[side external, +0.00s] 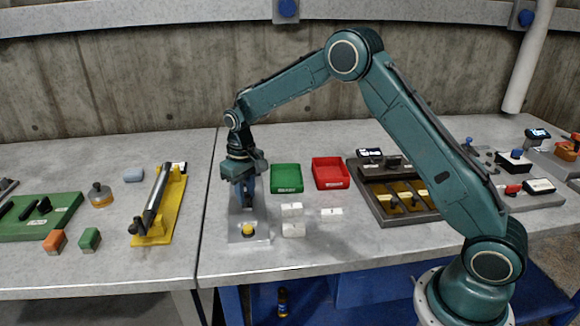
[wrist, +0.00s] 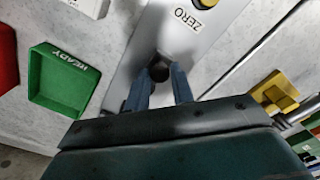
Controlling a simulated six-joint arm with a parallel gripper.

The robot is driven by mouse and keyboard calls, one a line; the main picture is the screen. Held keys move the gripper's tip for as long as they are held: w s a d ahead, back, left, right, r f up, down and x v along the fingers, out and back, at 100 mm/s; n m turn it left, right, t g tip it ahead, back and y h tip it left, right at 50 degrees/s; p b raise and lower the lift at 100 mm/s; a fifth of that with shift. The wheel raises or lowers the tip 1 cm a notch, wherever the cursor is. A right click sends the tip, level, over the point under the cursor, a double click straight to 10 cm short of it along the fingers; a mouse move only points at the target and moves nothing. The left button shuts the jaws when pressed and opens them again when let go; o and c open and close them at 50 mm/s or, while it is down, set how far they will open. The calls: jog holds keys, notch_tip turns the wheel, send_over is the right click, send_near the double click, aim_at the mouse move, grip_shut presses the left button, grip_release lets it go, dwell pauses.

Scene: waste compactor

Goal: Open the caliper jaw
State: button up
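A grey metal caliper plate (side external: 247,232) stands on the bench, with a yellow button near its front end. In the wrist view the plate (wrist: 142,45) carries the word ZERO beside the yellow button (wrist: 207,3). A dark round knob (wrist: 158,70) shows on the plate between my fingertips. My gripper (side external: 247,203) points down over the rear part of the plate; in the wrist view its two blue fingers (wrist: 160,78) stand on either side of the knob. Whether they touch it I cannot tell. The jaw faces are hidden by my gripper.
A green READY tray (side external: 287,178) and a red tray (side external: 330,172) sit to the right and behind, with white blocks (side external: 292,210) in front. A yellow fixture (side external: 160,208) is to the left. A dark compartment tray (side external: 395,190) lies farther right.

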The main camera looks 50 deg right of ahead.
aim_at(246, 196)
jog(key=o, duration=0.3)
jog(key=shift+r, duration=0.15)
notch_tip(246, 196, up, 14)
jog(key=shift+f, duration=0.2)
dwell(0.5)
jog(key=shift+s+r, duration=0.1)
